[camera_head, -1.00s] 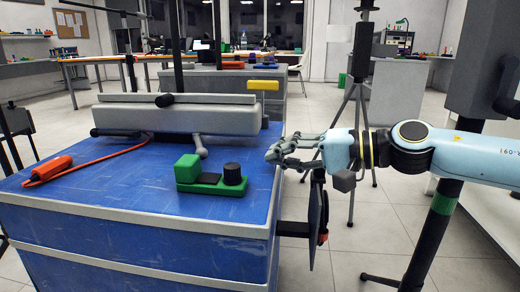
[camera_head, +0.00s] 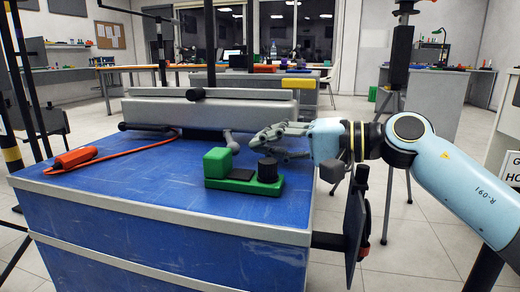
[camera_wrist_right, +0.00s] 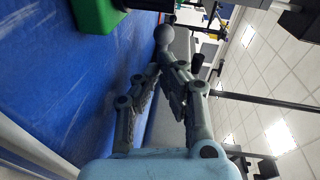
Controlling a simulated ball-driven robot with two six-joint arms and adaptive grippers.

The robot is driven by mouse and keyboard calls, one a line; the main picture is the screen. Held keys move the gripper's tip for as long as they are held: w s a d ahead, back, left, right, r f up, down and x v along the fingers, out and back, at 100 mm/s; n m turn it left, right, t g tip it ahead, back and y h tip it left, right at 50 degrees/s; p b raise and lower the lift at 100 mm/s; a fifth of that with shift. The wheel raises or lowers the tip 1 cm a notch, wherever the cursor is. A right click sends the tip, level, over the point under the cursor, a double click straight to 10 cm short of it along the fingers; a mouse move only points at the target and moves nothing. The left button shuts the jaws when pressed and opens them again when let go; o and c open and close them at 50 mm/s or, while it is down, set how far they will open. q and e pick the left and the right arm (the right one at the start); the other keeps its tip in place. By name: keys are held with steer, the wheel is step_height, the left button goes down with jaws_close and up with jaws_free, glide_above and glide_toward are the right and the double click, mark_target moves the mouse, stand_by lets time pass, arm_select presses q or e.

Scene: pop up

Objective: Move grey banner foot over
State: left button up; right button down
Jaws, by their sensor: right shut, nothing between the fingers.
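The long grey banner base (camera_head: 215,112) lies along the back of the blue-topped bench. Its grey foot (camera_head: 230,143) sticks out toward the front and ends in a rounded tip. My right gripper (camera_head: 256,140) is over the bench, just right of the foot, with its fingers closed and empty. In the right wrist view the foot's rounded end (camera_wrist_right: 163,38) shows just beyond the fingertips (camera_wrist_right: 160,72). A small gap seems to lie between them. My left gripper is not in view.
A green block with a black knob (camera_head: 243,180) stands on the bench (camera_head: 130,185) in front of the foot, close below my gripper. An orange handle (camera_head: 75,157) with an orange cable lies at the left. A dark panel (camera_head: 356,215) hangs off the bench's right side.

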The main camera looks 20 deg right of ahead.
mark_target(248, 167)
steer(key=shift+w+a, duration=0.4)
steer(key=shift+a, duration=0.1)
steer(key=shift+a+m, duration=0.2)
steer(key=shift+m, duration=0.1)
steer(key=shift+s+a+f+m+t+h, duration=0.15)
steer(key=shift+a+t+h, duration=0.15)
steer(key=shift+a, duration=0.2)
steer(key=shift+s+a+r+m+t+h, duration=0.15)
steer(key=shift+a+t+h, duration=0.15)
steer(key=shift+a, duration=0.2)
